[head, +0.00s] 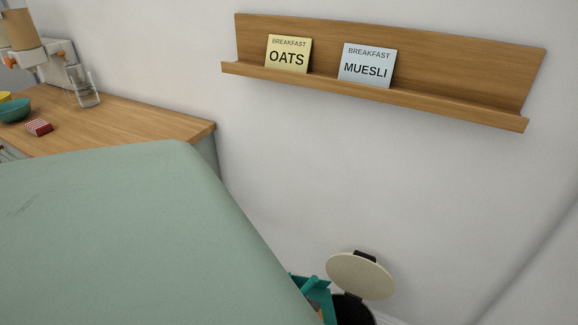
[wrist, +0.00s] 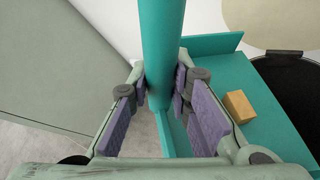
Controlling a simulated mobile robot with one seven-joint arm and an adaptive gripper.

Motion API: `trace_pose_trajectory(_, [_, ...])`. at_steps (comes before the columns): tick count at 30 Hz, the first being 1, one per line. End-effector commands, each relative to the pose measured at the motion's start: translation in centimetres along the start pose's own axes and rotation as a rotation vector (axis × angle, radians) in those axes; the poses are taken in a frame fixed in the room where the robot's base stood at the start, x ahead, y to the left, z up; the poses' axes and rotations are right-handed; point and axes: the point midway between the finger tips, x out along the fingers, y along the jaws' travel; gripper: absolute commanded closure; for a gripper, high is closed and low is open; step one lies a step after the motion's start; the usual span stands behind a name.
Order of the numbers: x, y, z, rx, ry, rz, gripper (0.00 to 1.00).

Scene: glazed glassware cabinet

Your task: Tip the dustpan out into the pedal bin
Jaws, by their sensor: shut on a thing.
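My gripper (wrist: 163,88) is shut on the teal handle of the dustpan (wrist: 270,115) in the wrist view. A small tan block (wrist: 239,107) lies on the pan, to the right of the handle. The pedal bin (wrist: 288,85) is at the right edge, its lid up and its dark mouth partly covered by the pan. In the head view the bin's cream lid (head: 360,276) stands open at the bottom, and part of the teal dustpan (head: 314,288) shows just left of it. My arm hides the rest of the dustpan there.
A wooden counter (head: 130,122) at the left holds a teal bowl (head: 15,110), a red striped packet (head: 39,128) and a glass jug (head: 85,95). A wall shelf (head: 440,100) above the bin carries an oats card (head: 288,54) and a muesli card (head: 366,65).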

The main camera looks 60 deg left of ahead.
Motion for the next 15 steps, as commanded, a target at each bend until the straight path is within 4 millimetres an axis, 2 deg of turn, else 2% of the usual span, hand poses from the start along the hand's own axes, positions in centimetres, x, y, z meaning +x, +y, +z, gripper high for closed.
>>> trace_pose_trajectory(1, [-0.3,-0.1,0.8,0.028,0.004,0.014,1.00])
trace_pose_trajectory(15, [-0.5,-4.0,3.1,0.249,0.056,0.106,1.00])
